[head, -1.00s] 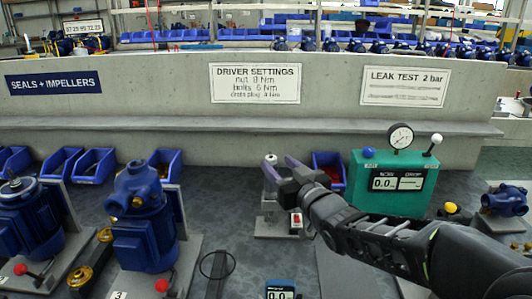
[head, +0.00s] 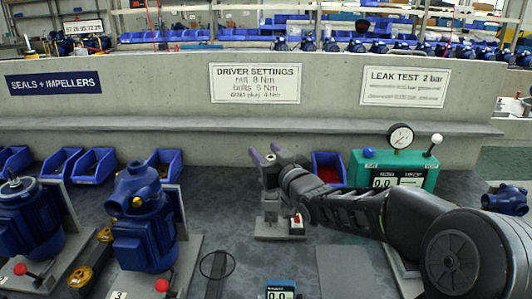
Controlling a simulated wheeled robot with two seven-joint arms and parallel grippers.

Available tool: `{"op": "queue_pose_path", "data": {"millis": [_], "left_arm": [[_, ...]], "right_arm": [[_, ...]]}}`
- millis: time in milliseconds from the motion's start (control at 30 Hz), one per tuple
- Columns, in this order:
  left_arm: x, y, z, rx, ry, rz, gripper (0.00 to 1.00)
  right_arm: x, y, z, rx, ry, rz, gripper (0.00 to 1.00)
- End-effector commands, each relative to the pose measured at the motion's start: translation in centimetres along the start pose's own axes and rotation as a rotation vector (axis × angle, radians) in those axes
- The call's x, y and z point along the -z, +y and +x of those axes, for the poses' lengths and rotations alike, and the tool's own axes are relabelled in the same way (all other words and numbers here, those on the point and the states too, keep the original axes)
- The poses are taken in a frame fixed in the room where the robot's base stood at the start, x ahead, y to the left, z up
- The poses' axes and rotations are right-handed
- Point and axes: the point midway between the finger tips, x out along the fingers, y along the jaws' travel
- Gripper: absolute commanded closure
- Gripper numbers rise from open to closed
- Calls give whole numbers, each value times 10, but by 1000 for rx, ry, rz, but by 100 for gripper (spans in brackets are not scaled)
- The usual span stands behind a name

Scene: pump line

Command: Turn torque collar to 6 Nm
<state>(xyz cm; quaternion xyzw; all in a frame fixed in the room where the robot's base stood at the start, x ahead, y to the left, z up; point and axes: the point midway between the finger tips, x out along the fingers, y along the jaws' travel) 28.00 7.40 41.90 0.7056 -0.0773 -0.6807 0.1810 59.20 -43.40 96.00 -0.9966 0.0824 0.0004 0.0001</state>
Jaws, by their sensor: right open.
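My right gripper (head: 266,155) is open, its two purple fingertips raised at the top of a small upright grey stand (head: 268,222). The stand has a red switch (head: 296,222) on its front right. A small pale top shows between or just behind the fingertips; whether they touch it I cannot tell. The torque collar cannot be made out, as the gripper covers most of what stands there. The driver settings sign (head: 255,83) on the wall lists nut 8 Nm, bolts 6 Nm and a plug 4 Nm. My left gripper is not in view.
A green leak tester (head: 419,172) with a gauge stands behind my right arm. Blue bins (head: 328,160) line the wall. A blue pump (head: 140,225) stands to the left. A small display (head: 281,293) is at the bottom edge.

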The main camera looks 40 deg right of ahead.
Motion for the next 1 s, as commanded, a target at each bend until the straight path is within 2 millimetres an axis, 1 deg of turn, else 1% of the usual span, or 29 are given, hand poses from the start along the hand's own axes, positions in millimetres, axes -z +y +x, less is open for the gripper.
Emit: {"op": "queue_pose_path", "data": {"millis": [100,667,1000], "left_arm": [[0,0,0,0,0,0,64],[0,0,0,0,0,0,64],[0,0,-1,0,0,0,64]], "right_arm": [[0,0,0,0,0,0,54],[0,0,0,0,1,0,99],[1,0,0,2,1,0,100]]}}
